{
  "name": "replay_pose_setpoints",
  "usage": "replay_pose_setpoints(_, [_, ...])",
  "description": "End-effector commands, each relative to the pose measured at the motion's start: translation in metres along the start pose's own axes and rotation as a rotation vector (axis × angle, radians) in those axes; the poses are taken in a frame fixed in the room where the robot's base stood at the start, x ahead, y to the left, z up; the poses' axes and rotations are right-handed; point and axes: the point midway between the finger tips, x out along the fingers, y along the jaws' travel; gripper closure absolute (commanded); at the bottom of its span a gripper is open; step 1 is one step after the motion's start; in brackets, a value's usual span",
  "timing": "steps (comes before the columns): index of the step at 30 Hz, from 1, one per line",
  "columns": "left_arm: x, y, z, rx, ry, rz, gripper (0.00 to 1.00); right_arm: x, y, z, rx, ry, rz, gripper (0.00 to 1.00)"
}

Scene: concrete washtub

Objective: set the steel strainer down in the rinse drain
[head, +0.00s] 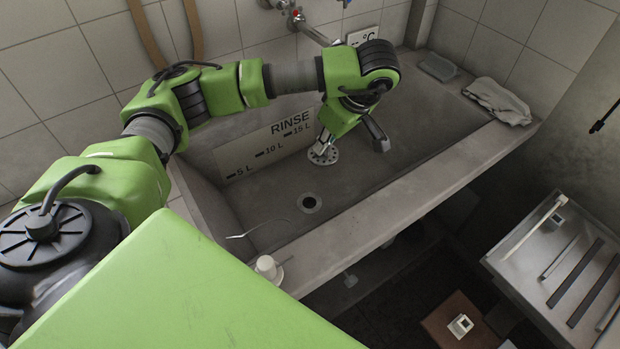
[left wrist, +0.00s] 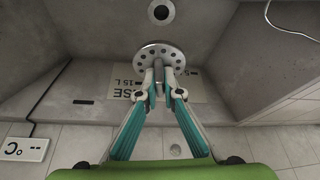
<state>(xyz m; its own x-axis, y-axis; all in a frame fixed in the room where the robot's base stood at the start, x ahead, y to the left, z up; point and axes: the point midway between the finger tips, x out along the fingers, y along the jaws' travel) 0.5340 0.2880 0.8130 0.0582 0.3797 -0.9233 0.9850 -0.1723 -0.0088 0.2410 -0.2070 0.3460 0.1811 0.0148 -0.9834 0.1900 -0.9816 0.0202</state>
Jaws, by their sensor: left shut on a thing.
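The steel strainer (head: 323,155) is a round perforated disc with a post. My left gripper (head: 325,142) is shut on it and holds it inside the concrete washtub (head: 340,205), near the RINSE panel. In the left wrist view the fingertips (left wrist: 158,78) close on the strainer's post, with its holed disc (left wrist: 174,53) beyond them. The rinse drain (head: 309,202) is a dark hole with a pale ring in the tub floor. It is uncovered and apart from the strainer; it also shows in the left wrist view (left wrist: 161,12). My right gripper is not in view.
The RINSE panel (head: 262,145) with litre marks stands along the tub's back wall. A tap (head: 312,32) is above. A grey cloth (head: 498,101) and soap dish (head: 437,67) are at the far right. A small white object (head: 267,266) sits on the front rim. The floor around the drain is clear.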

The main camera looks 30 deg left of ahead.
Motion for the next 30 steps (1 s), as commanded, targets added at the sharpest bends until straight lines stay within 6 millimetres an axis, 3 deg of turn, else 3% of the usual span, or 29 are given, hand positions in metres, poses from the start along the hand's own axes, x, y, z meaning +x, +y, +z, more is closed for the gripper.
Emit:
replay_pose_setpoints(1, [0.036,0.0,0.008,-0.082,-0.002,-0.039,1.0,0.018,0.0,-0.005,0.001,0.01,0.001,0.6])
replay_pose_setpoints(3, [0.061,-0.002,0.009,-0.197,-0.003,-0.084,1.0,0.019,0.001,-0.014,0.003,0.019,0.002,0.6])
replay_pose_setpoints(9, [0.11,-0.007,0.013,-0.434,-0.004,-0.178,1.0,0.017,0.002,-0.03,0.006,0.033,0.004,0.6])
replay_pose_setpoints(17, [0.135,-0.011,0.018,-0.528,-0.006,-0.217,1.0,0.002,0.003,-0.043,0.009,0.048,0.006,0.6])
replay_pose_setpoints(24, [0.166,-0.011,0.032,-0.527,-0.007,-0.216,1.0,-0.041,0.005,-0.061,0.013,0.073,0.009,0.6])
replay_pose_setpoints(30, [0.18,-0.01,0.036,-0.528,-0.005,-0.214,1.0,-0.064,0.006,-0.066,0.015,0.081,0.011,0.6])
